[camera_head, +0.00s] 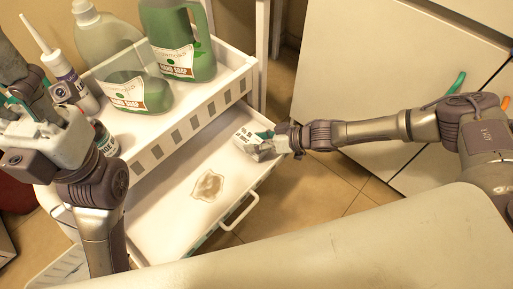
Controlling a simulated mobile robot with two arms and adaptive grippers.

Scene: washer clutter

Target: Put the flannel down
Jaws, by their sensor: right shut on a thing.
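My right gripper (257,146) reaches in from the right, over the right side of the open drawer (165,225). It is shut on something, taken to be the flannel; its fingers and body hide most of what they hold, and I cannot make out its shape. My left gripper (45,128) is at the left, partly cut off and overlapped by its own arm; I cannot tell whether its jaws are open. An irregular brownish patch (208,186) lies flat on the drawer floor, left of and below the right gripper.
A dark bottle (105,140) stands near the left gripper. The drawer handle (241,212) sticks out at the front. Bare drawer floor surrounds the patch. White cabinet doors (390,70) stand behind the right arm.

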